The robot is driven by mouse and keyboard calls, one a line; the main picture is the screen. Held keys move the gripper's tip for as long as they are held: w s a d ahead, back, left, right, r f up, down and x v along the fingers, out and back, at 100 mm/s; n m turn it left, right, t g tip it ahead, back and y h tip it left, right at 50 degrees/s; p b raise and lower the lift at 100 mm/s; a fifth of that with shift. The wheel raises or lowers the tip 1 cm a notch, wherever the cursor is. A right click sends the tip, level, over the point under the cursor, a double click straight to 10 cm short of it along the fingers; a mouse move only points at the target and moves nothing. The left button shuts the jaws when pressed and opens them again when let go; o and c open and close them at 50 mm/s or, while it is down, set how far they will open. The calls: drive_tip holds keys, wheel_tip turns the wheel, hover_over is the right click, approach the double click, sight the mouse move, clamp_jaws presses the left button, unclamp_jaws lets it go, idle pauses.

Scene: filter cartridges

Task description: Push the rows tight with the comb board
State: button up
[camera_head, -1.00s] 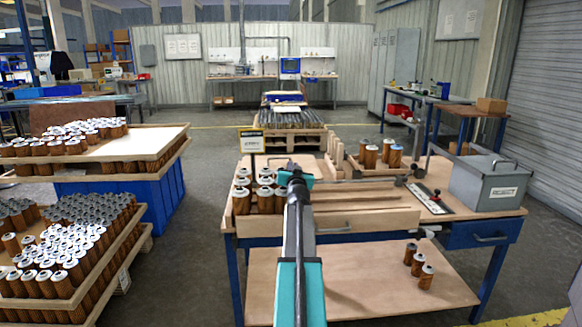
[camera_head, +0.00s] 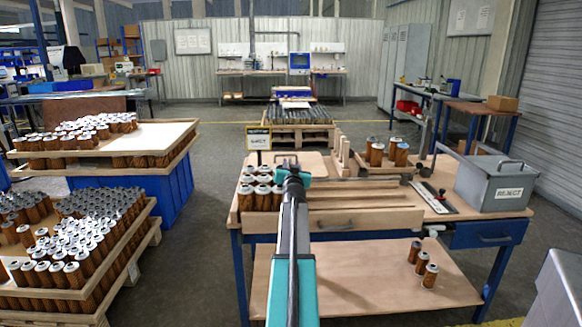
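My gripper (camera_head: 293,173) is at the end of my teal and grey arm, over the front left of the workbench. It is seen from behind, so its fingers and anything between them are hidden. Brown cartridges with pale tops (camera_head: 262,190) stand in rows in the wooden tray (camera_head: 366,220), at its left end, just left of my gripper. The tray's right part is bare, with long wooden slats. A flat wooden board with a dark handle (camera_head: 287,157) lies behind the cartridges. A wooden piece with upright pegs (camera_head: 342,152) stands right of it. I cannot tell which is the comb board.
A grey REJECT box (camera_head: 496,184) stands on the bench's right end. A small tray (camera_head: 385,170) holds several cartridges at the back. A sign (camera_head: 258,139) stands behind the rows. Loaded pallets (camera_head: 75,290) stand at left. Three cartridges (camera_head: 422,262) stand on the lower shelf.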

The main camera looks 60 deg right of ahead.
drive_tip(key=shift+d, duration=0.1)
drive_tip(key=shift+s+a, duration=0.1)
drive_tip(key=shift+a, duration=0.1)
drive_tip(key=b+v, duration=0.1)
drive_tip(key=v, duration=1.2)
drive_tip(key=shift+s+a, duration=0.15)
drive_tip(key=shift+s, duration=0.05)
idle(0.4)
drive_tip(key=shift+f, duration=0.1)
idle(0.5)
